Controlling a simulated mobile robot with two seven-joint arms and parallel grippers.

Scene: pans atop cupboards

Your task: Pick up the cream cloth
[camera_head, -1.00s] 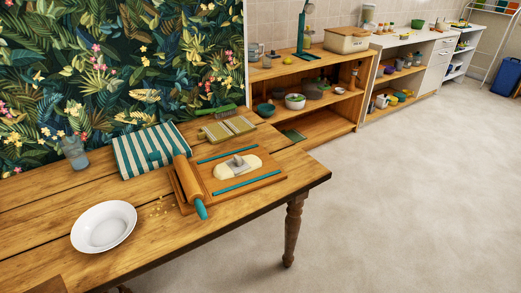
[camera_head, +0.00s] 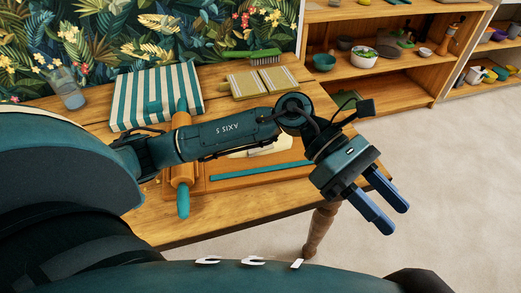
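No plainly separate cream cloth shows. A cream piece (camera_head: 262,149) lies on the wooden board (camera_head: 240,183), mostly hidden behind my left arm; I cannot tell whether it is cloth or dough. A teal-and-white striped cloth-like item (camera_head: 130,100) lies flat at the back of the table. My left gripper (camera_head: 394,219) reaches past the table's right edge, over the floor in the picture. Its two blue fingers are apart with nothing between them. My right gripper is not in view.
A rolling pin with teal handles (camera_head: 183,172) lies at the board's left side. Cream-and-green ribbed boards (camera_head: 258,82), a green brush (camera_head: 254,56) and a glass (camera_head: 68,90) stand or lie at the back. Shelves (camera_head: 375,80) with bowls are behind. Floor at right is clear.

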